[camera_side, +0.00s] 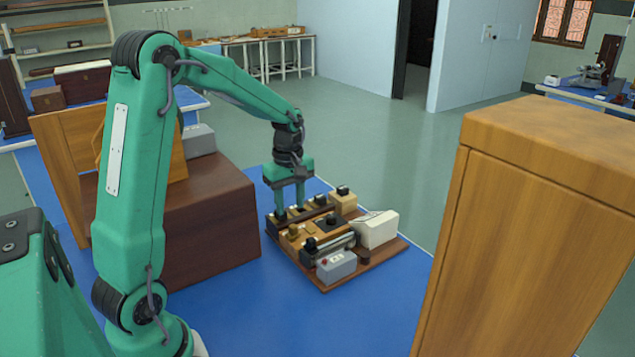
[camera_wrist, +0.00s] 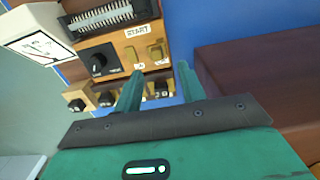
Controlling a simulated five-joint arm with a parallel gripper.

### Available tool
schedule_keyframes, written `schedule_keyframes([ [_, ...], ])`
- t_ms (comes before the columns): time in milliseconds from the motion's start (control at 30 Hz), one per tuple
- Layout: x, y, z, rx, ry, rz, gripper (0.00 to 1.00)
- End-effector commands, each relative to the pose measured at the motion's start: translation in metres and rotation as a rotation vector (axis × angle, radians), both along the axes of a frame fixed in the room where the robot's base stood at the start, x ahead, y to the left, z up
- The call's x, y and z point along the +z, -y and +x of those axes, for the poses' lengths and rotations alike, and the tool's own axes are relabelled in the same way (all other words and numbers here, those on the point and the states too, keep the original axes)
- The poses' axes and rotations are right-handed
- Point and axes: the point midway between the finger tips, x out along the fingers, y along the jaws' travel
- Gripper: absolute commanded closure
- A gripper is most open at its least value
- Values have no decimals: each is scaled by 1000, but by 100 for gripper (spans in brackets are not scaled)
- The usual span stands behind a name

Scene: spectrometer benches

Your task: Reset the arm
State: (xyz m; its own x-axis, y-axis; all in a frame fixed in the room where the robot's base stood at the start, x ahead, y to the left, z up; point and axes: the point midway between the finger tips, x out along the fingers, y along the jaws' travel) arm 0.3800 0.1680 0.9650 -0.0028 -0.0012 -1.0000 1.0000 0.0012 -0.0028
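My green arm reaches over the spectrometer bench, and my gripper (camera_side: 290,208) points down at the bench's far left edge. Its two fingers are apart with a gap between them; nothing shows held. The wrist view also shows my gripper (camera_wrist: 159,70) with its fingers spread over small black parts on wooden blocks. I cannot tell whether the fingertips touch the bench. The bench (camera_side: 390,262) is a brown board bearing wooden blocks with knobs, a white box (camera_side: 376,229) and a grey box (camera_side: 336,266). A panel marked START (camera_wrist: 138,31) and a black knob (camera_wrist: 98,63) are close by.
A dark brown wooden box (camera_side: 210,235) stands left of the bench; it also shows at right in the wrist view (camera_wrist: 260,85). A tall wooden cabinet (camera_side: 530,230) fills the right foreground. The blue surface (camera_side: 300,325) in front of the bench is clear.

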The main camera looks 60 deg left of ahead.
Motion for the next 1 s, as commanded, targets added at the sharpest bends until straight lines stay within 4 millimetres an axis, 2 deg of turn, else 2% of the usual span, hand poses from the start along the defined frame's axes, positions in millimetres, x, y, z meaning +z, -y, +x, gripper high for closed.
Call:
schedule_keyframes([
  [167, 11, 0, 0, 0, 1, 1, 60],
  [633, 14, 3, -1, -19, 6, 3, 60],
  [833, 31, 19, -7, -127, 39, 19, 60],
  [1000, 54, 43, -20, -298, 88, 45, 60],
])
